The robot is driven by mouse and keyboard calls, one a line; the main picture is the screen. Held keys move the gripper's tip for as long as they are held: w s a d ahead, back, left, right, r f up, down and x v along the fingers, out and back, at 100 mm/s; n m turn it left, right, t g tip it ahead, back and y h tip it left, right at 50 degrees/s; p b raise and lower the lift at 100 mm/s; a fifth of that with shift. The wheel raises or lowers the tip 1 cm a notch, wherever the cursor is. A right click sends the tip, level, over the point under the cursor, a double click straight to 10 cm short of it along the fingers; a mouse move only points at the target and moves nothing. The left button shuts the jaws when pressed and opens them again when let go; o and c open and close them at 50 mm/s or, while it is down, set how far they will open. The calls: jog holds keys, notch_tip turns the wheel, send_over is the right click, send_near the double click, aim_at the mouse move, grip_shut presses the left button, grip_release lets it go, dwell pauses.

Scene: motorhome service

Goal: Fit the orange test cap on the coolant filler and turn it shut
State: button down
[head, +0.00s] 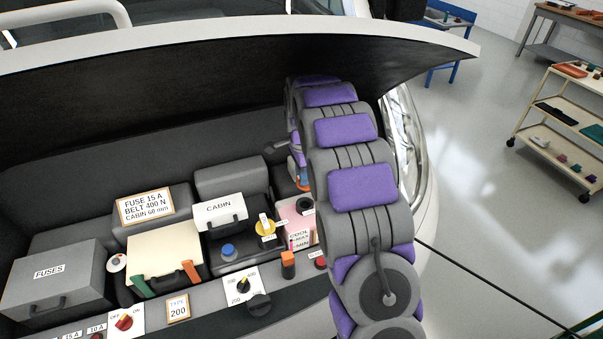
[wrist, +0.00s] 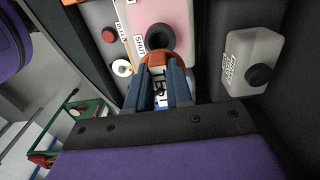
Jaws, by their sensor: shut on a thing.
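My gripper (wrist: 162,80) is shut on the orange test cap (wrist: 154,58). Part of a white label with dark letters shows between the blue fingers in the wrist view. The coolant filler (wrist: 161,38) is a dark round neck with an open hole on the pink coolant tank (wrist: 178,12). In the wrist view the cap appears just below the neck, beside it rather than over its hole; the exact gap is unclear. In the head view the filler (head: 305,204) is partly exposed, and the orange cap (head: 304,186) shows just above it. My arm hides much of the gripper there.
A white reservoir with a black cap (wrist: 259,75) stands to the right in the wrist view. In the head view, the cabin box (head: 219,212), yellow dipstick handle (head: 265,226) and blue cap (head: 228,251) lie left of the tank. The raised hood (head: 180,85) overhangs the bay.

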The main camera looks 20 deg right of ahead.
aim_at(300, 188)
jog(key=shift+a+f, duration=0.25)
jog(key=shift+f, duration=0.5)
jog(key=shift+a+f, duration=0.25)
jog(key=shift+f, duration=1.2)
jog(key=shift+d+f+b, duration=0.3)
jog(key=shift+f, duration=0.4)
jog(key=shift+a, duration=0.2)
jog(key=shift+d, duration=0.15)
jog(key=shift+s+f, duration=0.1)
jog(key=shift+f, duration=0.05)
jog(key=shift+f, duration=0.35)
